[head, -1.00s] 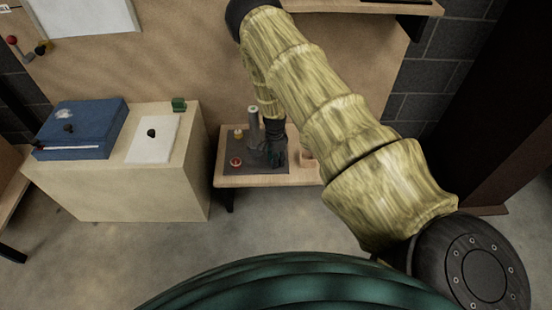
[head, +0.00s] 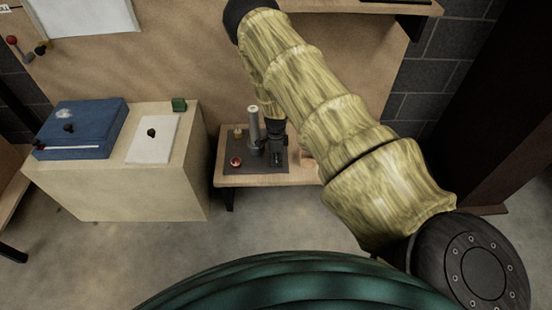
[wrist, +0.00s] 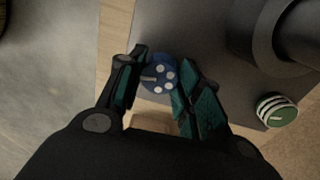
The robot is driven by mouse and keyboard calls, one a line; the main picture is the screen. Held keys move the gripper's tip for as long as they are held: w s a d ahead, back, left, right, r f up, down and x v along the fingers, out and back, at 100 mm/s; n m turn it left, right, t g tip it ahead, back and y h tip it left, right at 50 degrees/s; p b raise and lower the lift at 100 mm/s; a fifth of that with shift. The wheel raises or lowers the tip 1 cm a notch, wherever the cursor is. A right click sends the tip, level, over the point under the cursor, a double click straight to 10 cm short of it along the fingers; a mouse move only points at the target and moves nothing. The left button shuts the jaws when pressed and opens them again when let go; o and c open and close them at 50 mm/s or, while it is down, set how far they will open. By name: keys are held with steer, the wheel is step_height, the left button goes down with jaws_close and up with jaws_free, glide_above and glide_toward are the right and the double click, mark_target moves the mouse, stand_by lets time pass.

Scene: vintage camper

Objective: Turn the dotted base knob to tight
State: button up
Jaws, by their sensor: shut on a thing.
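The dotted knob (wrist: 160,76) is blue with several white dots and a pale pointer line directed to the left in the wrist view. It sits between the two fingers of my gripper (wrist: 157,88), which is shut on it. In the head view my gripper (head: 277,156) points down at the right side of the dark grey base plate (head: 262,170), beside an upright grey post (head: 254,132). The gripper hides the blue knob there. No tight mark is readable in either view.
A green knob with white stripes (wrist: 277,110) sits near the post in the wrist view. In the head view a red knob (head: 236,162) and a yellowish knob (head: 238,132) are left of the post. A cabinet (head: 120,190) with a blue box (head: 80,130) stands further left.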

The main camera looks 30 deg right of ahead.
mark_target(276, 158)
steer(key=o, duration=1)
steer(key=shift+o, duration=0.2)
steer(key=shift+r, duration=0.1)
step_height(276, 158, up, 12)
steer(key=shift+w+d, duration=0.15)
steer(key=shift+w, duration=0.1)
